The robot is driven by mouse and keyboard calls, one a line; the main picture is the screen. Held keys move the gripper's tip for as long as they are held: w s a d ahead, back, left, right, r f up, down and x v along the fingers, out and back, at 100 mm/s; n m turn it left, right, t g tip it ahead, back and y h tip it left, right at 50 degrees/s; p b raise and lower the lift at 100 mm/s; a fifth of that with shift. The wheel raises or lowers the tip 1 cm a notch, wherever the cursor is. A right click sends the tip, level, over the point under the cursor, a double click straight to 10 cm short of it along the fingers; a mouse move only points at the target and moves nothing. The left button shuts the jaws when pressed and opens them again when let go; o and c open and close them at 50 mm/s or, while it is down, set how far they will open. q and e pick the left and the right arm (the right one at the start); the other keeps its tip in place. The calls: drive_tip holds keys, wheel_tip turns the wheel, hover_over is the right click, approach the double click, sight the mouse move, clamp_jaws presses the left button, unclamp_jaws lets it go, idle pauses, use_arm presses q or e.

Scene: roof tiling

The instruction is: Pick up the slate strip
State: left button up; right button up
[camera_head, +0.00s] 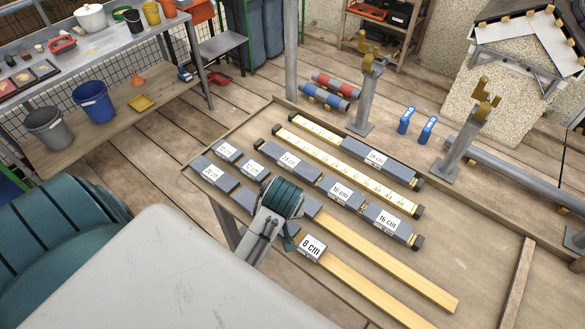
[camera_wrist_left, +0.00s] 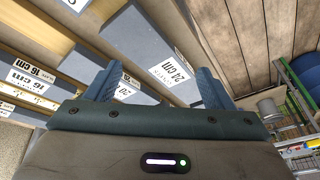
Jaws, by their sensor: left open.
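Several dark grey slate strips with white length labels lie in the shallow wooden tray (camera_head: 470,260). They include a strip at the left (camera_head: 222,179), a strip (camera_head: 278,155) near the middle, 16 cm strips (camera_head: 328,199) to the right, and an 8 cm strip (camera_head: 304,255) nearest me. My left gripper (camera_head: 286,195) is over the strips; its fingertips are hidden in the head view. In the left wrist view the left gripper (camera_wrist_left: 157,76) is open, with strips labelled 20 cm (camera_wrist_left: 147,97) and 24 cm (camera_wrist_left: 140,42) beyond and between its fingers. Contact cannot be told. My right gripper is out of view.
Two yellow rulers (camera_head: 350,168) and long wooden battens (camera_head: 400,262) lie among the strips. Metal posts with brass tops (camera_head: 365,95) stand at the tray's far side. A workbench with buckets (camera_head: 95,102) is at the left. The tray's right side is mostly clear.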

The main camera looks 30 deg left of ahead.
use_arm(q)
drive_tip(key=w+d+r+n+g+y, duration=0.1)
drive_tip(key=w+r+n, duration=0.1)
drive_tip(key=w+n, duration=0.25)
drive_tip(key=w+d+r+n+g, duration=0.1)
drive_tip(key=w+d+r+n, duration=0.15)
drive_tip(key=w, duration=0.35)
drive_tip(key=shift+n, duration=0.8)
drive_tip(key=a+f, duration=0.1)
drive_tip(key=f+p, duration=0.1)
drive_tip(key=a+f, duration=0.1)
drive_tip(key=f, duration=0.1)
drive_tip(key=shift+w+a+f, duration=0.1)
drive_tip(key=shift+w+a, duration=0.25)
drive_tip(key=shift+w, duration=0.05)
drive_tip(key=shift+a+f+p, duration=0.3)
drive_tip(key=shift+f+p, duration=0.25)
drive_tip(key=shift+p, duration=0.1)
drive_tip(key=p+x, duration=0.1)
drive_tip(key=x, duration=0.2)
drive_tip(key=shift+w+a+f, duration=0.1)
drive_tip(key=shift+a+f, duration=0.25)
drive_tip(key=shift+f, duration=0.25)
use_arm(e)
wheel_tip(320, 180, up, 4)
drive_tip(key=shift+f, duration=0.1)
use_arm(q)
drive_tip(key=shift+c, duration=0.3)
